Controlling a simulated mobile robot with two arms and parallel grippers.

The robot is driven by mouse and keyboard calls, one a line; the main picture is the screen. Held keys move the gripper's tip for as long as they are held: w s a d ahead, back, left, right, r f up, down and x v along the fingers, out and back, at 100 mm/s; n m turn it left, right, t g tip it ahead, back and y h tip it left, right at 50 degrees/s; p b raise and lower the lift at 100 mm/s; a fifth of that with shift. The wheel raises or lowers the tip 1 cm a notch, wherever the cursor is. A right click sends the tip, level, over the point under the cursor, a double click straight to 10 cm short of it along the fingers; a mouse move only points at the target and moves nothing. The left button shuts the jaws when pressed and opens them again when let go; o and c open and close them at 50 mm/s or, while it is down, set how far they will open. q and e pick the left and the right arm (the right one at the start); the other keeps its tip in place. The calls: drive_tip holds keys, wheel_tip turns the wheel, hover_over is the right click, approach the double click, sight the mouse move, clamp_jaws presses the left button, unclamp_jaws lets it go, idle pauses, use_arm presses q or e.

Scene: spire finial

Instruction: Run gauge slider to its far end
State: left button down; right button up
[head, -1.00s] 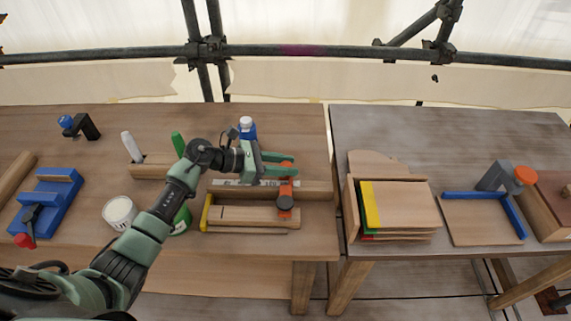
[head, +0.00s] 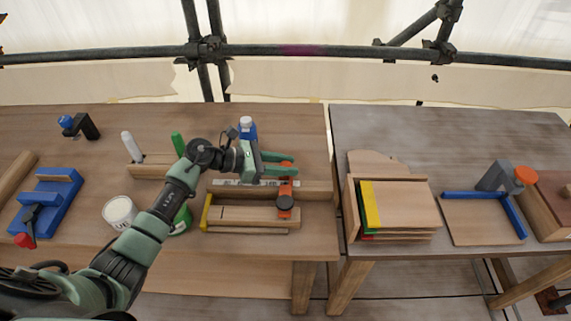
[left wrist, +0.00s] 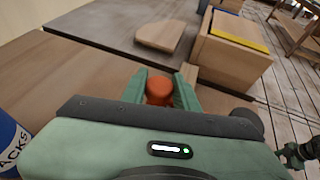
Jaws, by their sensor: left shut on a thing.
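My left gripper (head: 286,164) is shut on the slider's orange top. In the left wrist view the orange top (left wrist: 159,90) sits between the green fingers (left wrist: 159,91). The slider's lower part is hidden in that view.
A wooden box with coloured boards (head: 372,206) stands right, across the gap between tables.

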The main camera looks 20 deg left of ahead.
use_arm(q)
drive_tip(key=shift+r, duration=0.1)
idle(0.3)
drive_tip(key=w+d, duration=0.1)
drive_tip(key=d, duration=0.2)
drive_tip(key=d+b, duration=0.1)
drive_tip(key=d, duration=0.2)
drive_tip(key=w+d, duration=0.1)
drive_tip(key=d, duration=0.1)
drive_tip(key=shift+w+d+b, duration=0.3)
drive_tip(key=shift+d+b, duration=0.1)
drive_tip(key=c, duration=1.2)
unclamp_jaws()
drive_tip(key=shift+c, duration=0.2)
drive_tip(key=shift+o, duration=0.9)
drive_tip(key=shift+d, duration=0.15)
